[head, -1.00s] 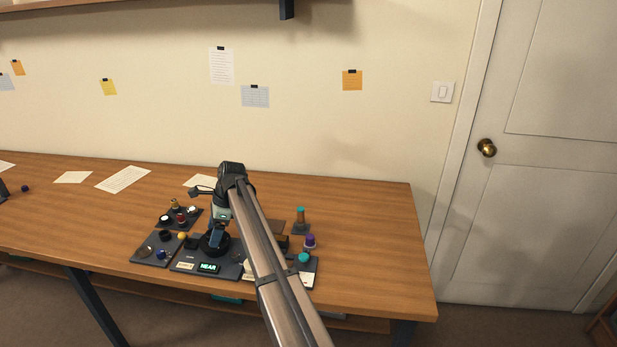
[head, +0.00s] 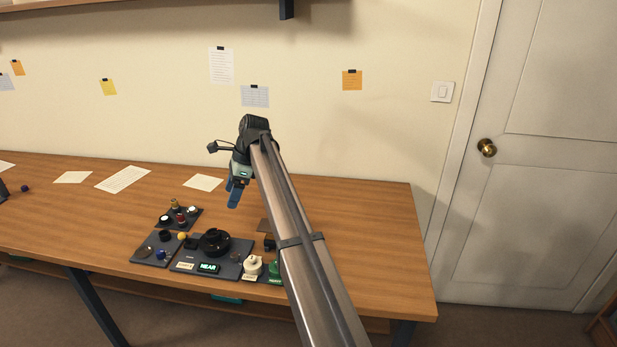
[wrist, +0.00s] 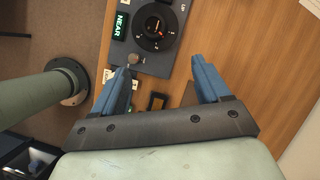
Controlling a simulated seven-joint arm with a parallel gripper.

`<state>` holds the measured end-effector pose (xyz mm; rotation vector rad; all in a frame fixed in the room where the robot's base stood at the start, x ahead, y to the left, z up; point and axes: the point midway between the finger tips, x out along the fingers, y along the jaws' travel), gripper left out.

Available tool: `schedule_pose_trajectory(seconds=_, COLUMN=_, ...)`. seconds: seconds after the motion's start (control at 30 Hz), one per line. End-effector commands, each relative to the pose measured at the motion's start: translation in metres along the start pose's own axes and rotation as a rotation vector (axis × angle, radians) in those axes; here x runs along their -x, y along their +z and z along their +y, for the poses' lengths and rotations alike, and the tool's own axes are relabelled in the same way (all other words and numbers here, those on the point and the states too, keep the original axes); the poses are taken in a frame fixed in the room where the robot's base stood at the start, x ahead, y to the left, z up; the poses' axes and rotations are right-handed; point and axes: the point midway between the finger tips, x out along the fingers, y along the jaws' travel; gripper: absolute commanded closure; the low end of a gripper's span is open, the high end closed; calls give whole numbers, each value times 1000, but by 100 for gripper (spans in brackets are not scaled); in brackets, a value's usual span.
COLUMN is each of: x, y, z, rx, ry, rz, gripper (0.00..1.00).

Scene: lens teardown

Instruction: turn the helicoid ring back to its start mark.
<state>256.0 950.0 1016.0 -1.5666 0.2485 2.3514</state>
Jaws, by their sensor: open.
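The helicoid ring is the round black ring (head: 214,241) standing on a dark grey base plate (head: 183,265). In the wrist view the ring (wrist: 149,40) is seen from above at the top, with white marks and a short orange-red mark near its centre. A small display (head: 208,267) on the plate reads NEAR. My gripper (head: 234,198) is raised above the bench, behind and above the ring, clear of it. In the wrist view its two blue fingers (wrist: 161,70) stand apart with nothing between them.
A dark tray (head: 160,220) with small parts lies left of the ring, and another tray (head: 143,258) in front of it. A white knobbed part (head: 253,266) and a green part (head: 275,268) stand to the right. My arm hides some bench there. The back of the bench is mostly clear.

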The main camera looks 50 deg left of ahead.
Motion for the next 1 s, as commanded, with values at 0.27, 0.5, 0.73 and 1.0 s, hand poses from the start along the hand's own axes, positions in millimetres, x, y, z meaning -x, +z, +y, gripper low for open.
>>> schedule_pose_trajectory(seconds=0.27, x=16, y=-42, z=-7, rx=-18, ry=-71, rz=-15, gripper=24)
schedule_pose_trajectory(seconds=0.5, x=30, y=-78, z=-12, rx=-33, ry=-133, rz=-24, gripper=24)
schedule_pose_trajectory(seconds=0.73, x=44, y=-112, z=-16, rx=-47, ry=-190, rz=-29, gripper=24)
schedule_pose_trajectory(seconds=1.0, x=61, y=-151, z=-18, rx=-63, ry=-259, rz=-32, gripper=24)
